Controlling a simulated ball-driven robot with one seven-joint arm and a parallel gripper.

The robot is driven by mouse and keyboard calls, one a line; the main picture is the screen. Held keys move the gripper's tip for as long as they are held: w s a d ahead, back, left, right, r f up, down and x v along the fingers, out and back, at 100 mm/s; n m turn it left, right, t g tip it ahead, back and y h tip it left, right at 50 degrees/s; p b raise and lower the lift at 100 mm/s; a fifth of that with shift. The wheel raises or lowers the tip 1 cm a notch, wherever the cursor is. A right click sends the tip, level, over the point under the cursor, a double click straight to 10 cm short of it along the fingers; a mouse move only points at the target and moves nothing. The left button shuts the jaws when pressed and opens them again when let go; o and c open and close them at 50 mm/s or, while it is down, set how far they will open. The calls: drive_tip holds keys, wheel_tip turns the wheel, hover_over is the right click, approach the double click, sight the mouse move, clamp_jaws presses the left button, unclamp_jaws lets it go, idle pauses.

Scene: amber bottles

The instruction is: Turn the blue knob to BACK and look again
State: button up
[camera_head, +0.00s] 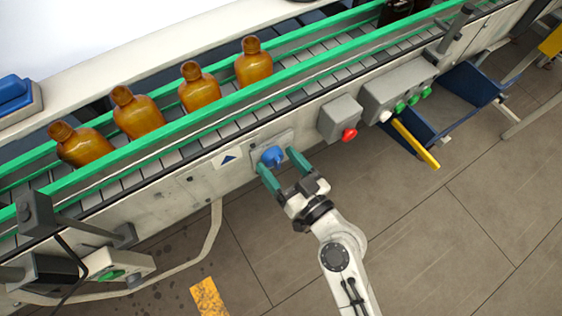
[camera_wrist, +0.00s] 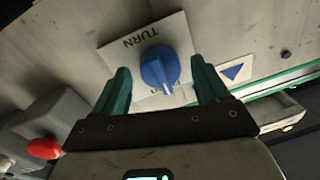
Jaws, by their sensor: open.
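The blue knob (camera_head: 272,156) sits on a plate on the side of the conveyor. In the wrist view the blue knob (camera_wrist: 158,70) shows a pale pointer line, and its plate (camera_wrist: 146,45) carries the word TURN, upside down. Other lettering beside the knob is partly covered. My gripper (camera_head: 277,163) is open, with one green finger on each side of the knob. In the wrist view my gripper (camera_wrist: 160,82) also has its fingers either side of the knob, with gaps visible. I cannot tell the depth exactly.
Several amber bottles (camera_head: 199,88) stand on the conveyor between green rails (camera_head: 178,127); the leftmost leans. A red button (camera_head: 349,134) on a grey box is right of the knob. A blue bin (camera_head: 461,97) sits farther right. A blue triangle label (camera_head: 229,158) is left of the knob.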

drive_tip(key=c, duration=1.1)
drive_tip(key=shift+o, duration=0.2)
drive_tip(key=shift+m, duration=0.3)
drive_tip(key=shift+f+m+t+h+b, duration=0.15)
drive_tip(key=shift+m+t+b, duration=0.2)
drive_tip(key=shift+m, duration=2.7)
drive_tip(key=shift+m+t+h+b, duration=0.1)
drive_tip(key=shift+m+t+b, duration=0.25)
drive_tip(key=shift+m, duration=2.75)
drive_tip(key=shift+f+m+t+h+b, duration=0.15)
drive_tip(key=shift+m+b, duration=0.25)
drive_tip(key=shift+m, duration=2.65)
drive_tip(key=o, duration=1.1)
drive_tip(key=shift+r, duration=0.1)
drive_tip(key=shift+c, duration=0.2)
